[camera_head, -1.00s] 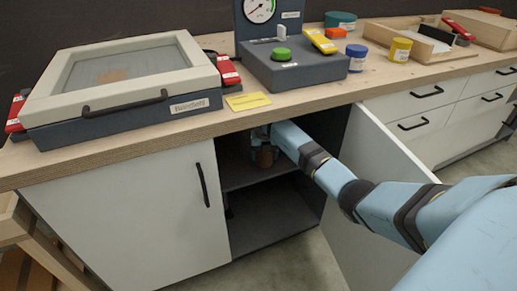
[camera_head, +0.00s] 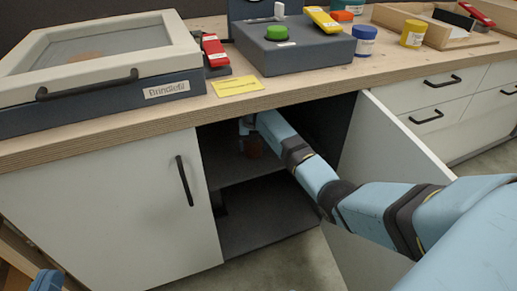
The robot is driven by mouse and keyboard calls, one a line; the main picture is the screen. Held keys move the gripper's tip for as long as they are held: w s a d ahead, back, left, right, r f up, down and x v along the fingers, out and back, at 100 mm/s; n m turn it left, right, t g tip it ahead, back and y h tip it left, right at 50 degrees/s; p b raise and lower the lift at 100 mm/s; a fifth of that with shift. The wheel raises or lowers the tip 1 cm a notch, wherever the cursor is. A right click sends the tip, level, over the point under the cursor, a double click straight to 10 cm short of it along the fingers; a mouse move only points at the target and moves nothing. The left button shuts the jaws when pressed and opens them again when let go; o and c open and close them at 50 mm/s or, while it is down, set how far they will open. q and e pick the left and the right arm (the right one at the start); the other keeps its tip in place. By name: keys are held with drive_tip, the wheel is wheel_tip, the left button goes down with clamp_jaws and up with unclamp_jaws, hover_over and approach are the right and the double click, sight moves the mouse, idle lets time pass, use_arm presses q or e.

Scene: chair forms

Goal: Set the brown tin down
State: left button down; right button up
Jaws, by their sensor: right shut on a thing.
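The brown tin (camera_head: 253,147) is inside the open cabinet, over the inner shelf (camera_head: 232,173). It is small and dim in the shade, and I cannot tell whether its base touches the shelf. My right gripper (camera_head: 249,130) reaches in under the worktop and is shut on the tin. Its fingers are mostly hidden by shadow and by my forearm. Only a small blue and dark part of my left arm's end (camera_head: 46,283) shows at the bottom left corner; its jaws cannot be made out.
The open cabinet door (camera_head: 385,165) stands right of my right arm. The closed white door (camera_head: 110,205) is on the left. The worktop edge (camera_head: 110,147) runs above the opening. On top are a framed box (camera_head: 110,95) and a dark unit with a green button (camera_head: 277,33).

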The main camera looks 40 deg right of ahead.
drive_tip(key=shift+f, duration=0.1)
idle(0.3)
drive_tip(key=shift+f, duration=0.2)
drive_tip(key=o, duration=1)
drive_tip(key=shift+o, duration=0.2)
